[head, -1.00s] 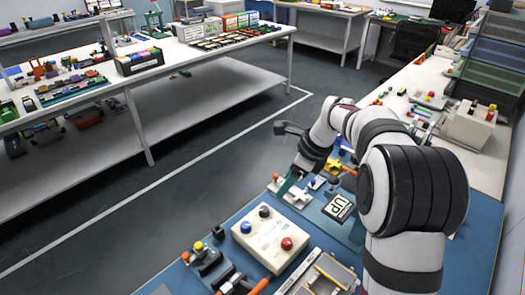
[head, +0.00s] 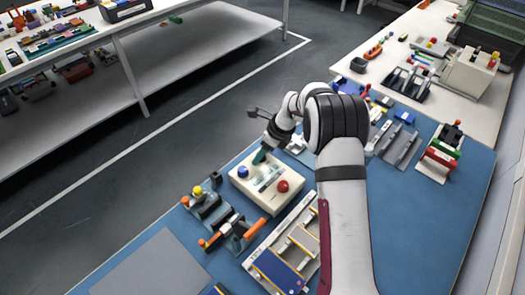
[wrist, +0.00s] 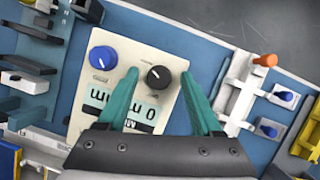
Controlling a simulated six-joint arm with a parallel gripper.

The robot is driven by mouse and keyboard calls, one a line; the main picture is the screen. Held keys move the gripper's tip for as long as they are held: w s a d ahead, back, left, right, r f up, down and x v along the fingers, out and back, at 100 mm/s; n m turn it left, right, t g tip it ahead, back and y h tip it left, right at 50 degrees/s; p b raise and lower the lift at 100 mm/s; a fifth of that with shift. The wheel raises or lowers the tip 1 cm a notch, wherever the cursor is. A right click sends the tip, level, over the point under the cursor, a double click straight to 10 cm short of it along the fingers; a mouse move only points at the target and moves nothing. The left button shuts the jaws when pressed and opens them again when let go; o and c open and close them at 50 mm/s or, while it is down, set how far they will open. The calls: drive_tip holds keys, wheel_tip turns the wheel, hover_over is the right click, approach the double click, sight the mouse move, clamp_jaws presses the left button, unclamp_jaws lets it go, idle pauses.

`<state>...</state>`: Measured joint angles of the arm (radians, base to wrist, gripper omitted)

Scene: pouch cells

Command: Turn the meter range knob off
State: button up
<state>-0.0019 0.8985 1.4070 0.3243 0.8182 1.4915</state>
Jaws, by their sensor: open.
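The meter is a cream box (head: 240,187) on the blue bench mat in the head view. It has a blue knob (head: 243,171) at its left and a red knob (head: 283,186) at its right. In the wrist view, the meter panel shows a black knob (wrist: 159,78) with a white pointer mark, the blue knob (wrist: 103,57) and an upside-down display (wrist: 145,117). My gripper (wrist: 158,74) is open, its teal fingers on either side of the black knob with gaps visible. In the head view my gripper (head: 261,157) hides the black knob; my gripper hides the red knob in the wrist view.
A fixture with orange handles (head: 226,228) stands left of the meter, and a tray with a blue panel (head: 285,262) in front. In the wrist view, white fixtures (wrist: 245,95) with an orange knob stand close to the right. Bare mat lies at right.

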clamp_jaws()
